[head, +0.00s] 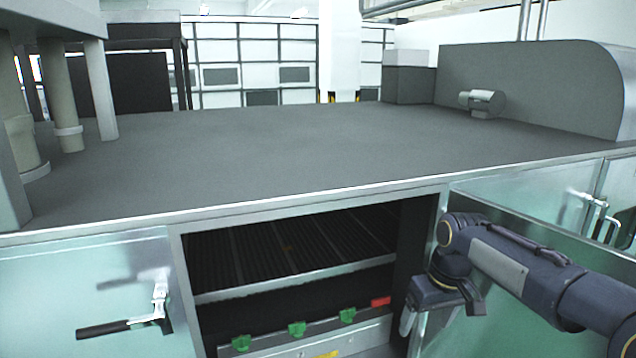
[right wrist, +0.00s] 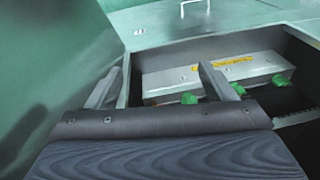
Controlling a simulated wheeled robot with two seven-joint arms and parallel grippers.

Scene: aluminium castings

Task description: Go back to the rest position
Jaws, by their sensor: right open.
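My right gripper (head: 408,322) hangs in front of the right edge of an open cabinet bay in the head view, with its arm coming in from the right. In the right wrist view its two fingers (right wrist: 172,90) stand wide apart with nothing between them, so it is open and empty. Behind the fingers lies the bay, with a metal panel bearing a yellow label (right wrist: 222,64) and several green knobs (right wrist: 190,98). My left gripper is in neither view.
The grey machine top (head: 250,150) is broad and mostly clear. An open door (head: 540,225) stands at the right, close to my right arm. A closed door with a black-handled latch (head: 110,328) is at the left. The open bay holds a slatted shelf (head: 290,290).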

